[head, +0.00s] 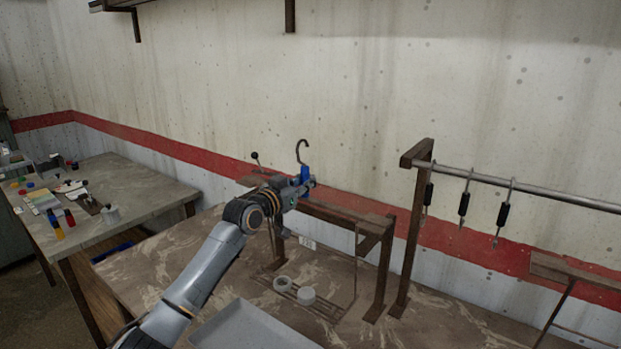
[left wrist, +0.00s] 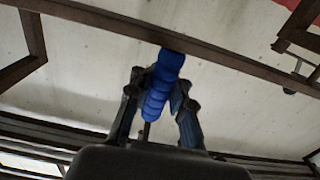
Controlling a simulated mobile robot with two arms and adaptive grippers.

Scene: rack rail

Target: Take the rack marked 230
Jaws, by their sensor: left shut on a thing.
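My left gripper (head: 300,183) is shut on a blue grip (head: 305,172), with a dark metal hook (head: 302,150) rising above it. In the left wrist view the ribbed blue grip (left wrist: 160,90) stands between the two fingers of the gripper (left wrist: 158,100). The gripper is at the top of a dark wooden frame (head: 385,265). A low slatted rack (head: 322,308) with thin uprights shows below it, carrying two pale round pieces (head: 294,289). A small white tag (head: 307,242) is behind it, too small to read. I cannot make out the mark 230. My right gripper is not in view.
A metal rail (head: 530,190) on a wooden post (head: 413,230) holds several hooks with black grips (head: 464,204) at the right. A grey tray (head: 255,328) lies in front. A side table (head: 150,195) with small coloured items stands left.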

